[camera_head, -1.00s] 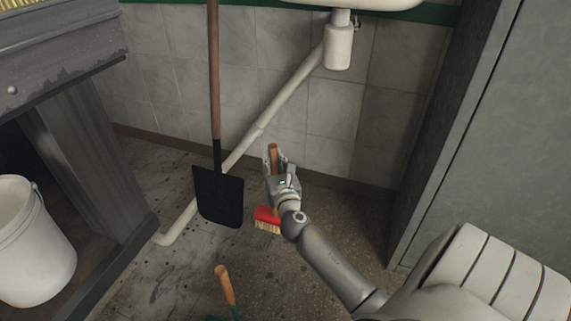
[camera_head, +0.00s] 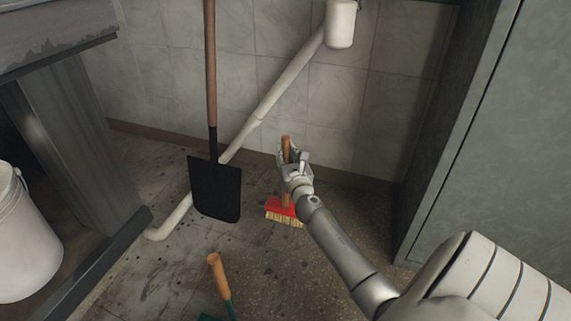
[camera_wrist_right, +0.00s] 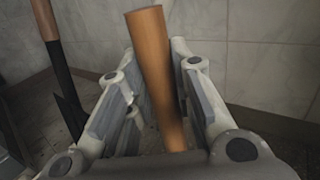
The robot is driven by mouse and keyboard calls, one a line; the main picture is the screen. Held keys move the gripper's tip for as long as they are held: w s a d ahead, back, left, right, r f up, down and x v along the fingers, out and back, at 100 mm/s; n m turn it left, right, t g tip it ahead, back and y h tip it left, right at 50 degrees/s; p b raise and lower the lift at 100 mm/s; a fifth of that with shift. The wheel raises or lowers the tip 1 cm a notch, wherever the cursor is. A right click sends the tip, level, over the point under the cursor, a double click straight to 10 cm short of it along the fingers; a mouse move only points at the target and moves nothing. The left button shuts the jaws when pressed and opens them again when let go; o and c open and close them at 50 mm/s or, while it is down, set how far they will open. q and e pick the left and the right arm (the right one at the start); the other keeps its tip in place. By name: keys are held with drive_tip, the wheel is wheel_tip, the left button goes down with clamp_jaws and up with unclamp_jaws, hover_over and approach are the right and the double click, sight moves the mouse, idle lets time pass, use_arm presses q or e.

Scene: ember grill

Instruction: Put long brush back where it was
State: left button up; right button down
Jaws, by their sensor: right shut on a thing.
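The long brush has a wooden handle (camera_head: 286,150) and a red head with pale bristles (camera_head: 283,212). My right gripper (camera_head: 288,160) is shut on the handle near its upper end. The brush is close to upright, head down, near the tiled wall. I cannot tell whether the bristles touch the floor. In the right wrist view the wooden handle (camera_wrist_right: 157,75) stands between the two fingers, its top end above them. The red head is out of that view. My left gripper is not in view.
A black shovel (camera_head: 214,190) with a long wooden handle stands left of the brush. A white pipe (camera_head: 262,112) runs down the wall behind. A green tool with a wooden handle (camera_head: 219,277) is in front. A white bucket (camera_head: 28,240) and grey cabinet (camera_head: 470,130) flank the floor.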

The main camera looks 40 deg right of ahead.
sight(286, 161)
wheel_tip(286, 161, down, 2)
drive_tip(key=shift+f+b, duration=0.25)
drive_tip(key=shift+b, duration=0.75)
drive_tip(key=shift+f, duration=0.2)
drive_tip(key=shift+r, duration=0.15)
drive_tip(key=c, duration=1.7)
unclamp_jaws()
drive_tip(key=shift+f, duration=0.3)
drive_tip(key=o, duration=0.4)
drive_tip(key=shift+r, duration=0.1)
